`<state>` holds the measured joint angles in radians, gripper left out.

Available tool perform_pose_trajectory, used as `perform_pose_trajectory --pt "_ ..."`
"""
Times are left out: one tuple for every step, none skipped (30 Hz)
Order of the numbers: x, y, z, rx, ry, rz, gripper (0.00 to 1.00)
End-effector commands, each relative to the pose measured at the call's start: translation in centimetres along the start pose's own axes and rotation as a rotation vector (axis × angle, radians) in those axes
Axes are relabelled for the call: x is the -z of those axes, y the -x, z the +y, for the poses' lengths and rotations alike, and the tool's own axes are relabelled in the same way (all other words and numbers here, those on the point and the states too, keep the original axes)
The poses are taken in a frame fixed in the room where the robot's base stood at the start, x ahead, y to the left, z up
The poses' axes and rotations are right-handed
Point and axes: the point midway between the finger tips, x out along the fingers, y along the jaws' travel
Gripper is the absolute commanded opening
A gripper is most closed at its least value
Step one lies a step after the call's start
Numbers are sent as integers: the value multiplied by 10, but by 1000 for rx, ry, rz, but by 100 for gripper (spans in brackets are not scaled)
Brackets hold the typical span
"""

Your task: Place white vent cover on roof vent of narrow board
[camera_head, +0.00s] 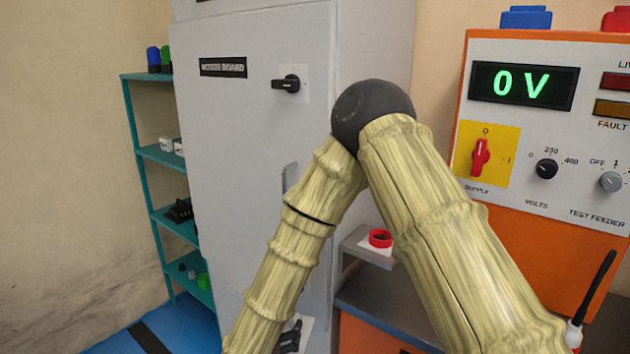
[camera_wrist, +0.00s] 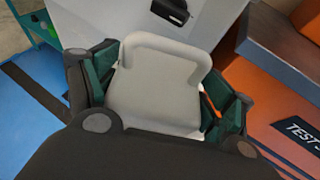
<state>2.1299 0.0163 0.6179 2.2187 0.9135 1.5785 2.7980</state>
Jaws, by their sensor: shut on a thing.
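My gripper (camera_wrist: 161,92) is shut on a white, rounded-edged piece with a raised loop at its far side, which looks like the white vent cover (camera_wrist: 150,96). The dark green finger pads press on its left and right sides. A tall light-grey cabinet (camera_head: 245,150) stands in the middle of the head view, with a black label only partly legible as "BOARD". Its top is cut off by the picture edge, so no roof vent shows. In the head view my bent arm passes before the cabinet, and my gripper is out of sight.
A teal shelf (camera_head: 161,155) with small parts stands left of the cabinet. An orange test panel (camera_head: 545,255) reading 0 V stands at the right. Blue floor shows in the wrist view (camera_wrist: 45,130).

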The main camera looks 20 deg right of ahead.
Motion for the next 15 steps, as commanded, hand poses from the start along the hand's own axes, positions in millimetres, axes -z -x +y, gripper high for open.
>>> perform_pose_trajectory --pt "-19 8 0 0 0 0 55" --pt "-24 10 0 0 0 0 55" --pt "-31 12 0 0 0 0 55" --pt "-36 15 0 0 0 0 55" --pt "-41 17 0 0 0 0 55" --pt "-48 20 0 1 0 0 55" --pt "-53 22 0 1 0 0 55" --pt "-58 24 0 1 0 0 55" --pt "-65 27 0 1 0 0 55" --pt "-71 29 0 1 0 0 55" --pt "-76 31 0 1 0 0 55" --pt "-83 34 0 1 0 0 55" --pt "-88 36 0 1 0 0 55" --pt "-93 38 0 1 0 0 55" --pt "-100 41 0 1 0 0 55"
